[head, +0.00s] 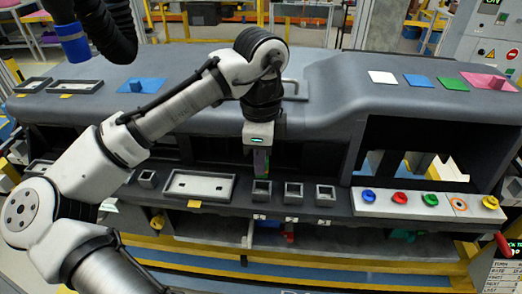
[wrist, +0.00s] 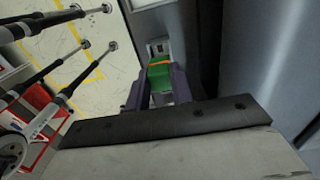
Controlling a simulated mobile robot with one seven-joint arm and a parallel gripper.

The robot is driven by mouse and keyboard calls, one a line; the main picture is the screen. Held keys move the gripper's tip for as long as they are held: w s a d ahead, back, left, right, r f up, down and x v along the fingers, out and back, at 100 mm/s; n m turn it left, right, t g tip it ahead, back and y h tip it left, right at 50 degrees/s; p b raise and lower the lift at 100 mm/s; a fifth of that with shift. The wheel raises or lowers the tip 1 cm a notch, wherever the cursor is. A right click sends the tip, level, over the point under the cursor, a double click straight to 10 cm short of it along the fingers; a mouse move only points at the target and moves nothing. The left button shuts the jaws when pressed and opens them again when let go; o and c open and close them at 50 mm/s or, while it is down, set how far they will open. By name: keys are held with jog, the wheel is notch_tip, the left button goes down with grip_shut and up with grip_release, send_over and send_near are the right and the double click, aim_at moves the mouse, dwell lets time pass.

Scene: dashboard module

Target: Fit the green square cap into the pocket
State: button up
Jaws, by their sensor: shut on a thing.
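My gripper (head: 261,165) points down in front of the dashboard's dark opening, and its fingers are shut on the green square cap. In the wrist view the cap (wrist: 160,73) shows green with an orange mark on it, between the purple-grey fingers of my gripper (wrist: 158,88). A small grey square pocket (head: 262,189) lies directly under my gripper on the front ledge. A grey block-like pocket edge (wrist: 158,47) shows just beyond the cap in the wrist view. I cannot tell whether the cap touches the pocket; its lower part is hidden.
Similar grey square pockets (head: 293,191) stand to the right on the ledge. A rectangular tray (head: 200,186) lies to the left. Coloured round parts (head: 400,198) sit on a pale panel at right. The dashboard's overhang (head: 210,115) is close behind my gripper.

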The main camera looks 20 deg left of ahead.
aim_at(261, 177)
jog(key=shift+f+b, duration=0.65)
jog(key=shift+f, duration=0.85)
jog(key=shift+p, duration=0.7)
dwell(0.5)
jog(key=shift+f+b, duration=0.65)
jog(key=shift+f, duration=0.85)
jog(key=o, duration=1)
jog(key=shift+r, duration=0.1)
notch_tip(261, 177, up, 14)
jog(key=shift+f+b, duration=0.1)
jog(key=shift+b, duration=0.3)
jog(key=shift+f, duration=0.1)
